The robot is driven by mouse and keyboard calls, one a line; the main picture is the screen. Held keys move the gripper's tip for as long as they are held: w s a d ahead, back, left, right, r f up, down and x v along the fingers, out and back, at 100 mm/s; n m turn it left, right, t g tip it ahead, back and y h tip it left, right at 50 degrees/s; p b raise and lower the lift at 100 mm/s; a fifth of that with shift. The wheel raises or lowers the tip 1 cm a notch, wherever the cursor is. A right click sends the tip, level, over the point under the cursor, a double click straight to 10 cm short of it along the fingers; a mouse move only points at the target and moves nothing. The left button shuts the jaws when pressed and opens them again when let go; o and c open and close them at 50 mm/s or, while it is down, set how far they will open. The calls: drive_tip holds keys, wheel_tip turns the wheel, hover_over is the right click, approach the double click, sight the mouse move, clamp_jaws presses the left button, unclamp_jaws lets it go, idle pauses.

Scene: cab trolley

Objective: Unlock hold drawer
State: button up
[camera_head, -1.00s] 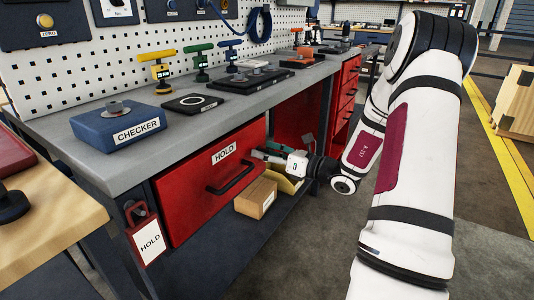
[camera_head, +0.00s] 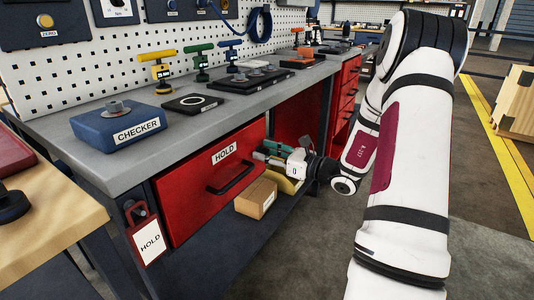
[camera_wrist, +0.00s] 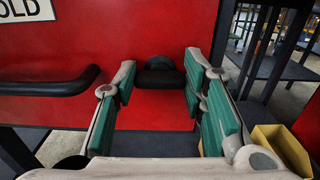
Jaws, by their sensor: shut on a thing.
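The red hold drawer (camera_head: 210,185) is closed under the bench, with a HOLD label (camera_head: 225,154) and a black bar handle (camera_head: 231,177). In the wrist view its red front (camera_wrist: 150,30) fills the background, the handle (camera_wrist: 50,85) at left. A black lock knob (camera_wrist: 160,78) with a thick crossbar sits on that front, right of the handle. My gripper (camera_head: 262,151) is at the drawer's right end. In the wrist view my gripper (camera_wrist: 160,68) has its green-padded fingers on either side of the knob, shut on it. Exact contact at the fingertips is hard to see.
A cardboard box (camera_head: 256,197) stands on the lower shelf below my gripper. A red HOLD tag (camera_head: 148,238) hangs at the bench's left leg. The bench top (camera_head: 90,165) overhangs the drawer.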

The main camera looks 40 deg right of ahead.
drive_tip(key=o, duration=1.2)
drive_tip(key=shift+c, duration=0.2)
drive_tip(key=v, duration=1.2)
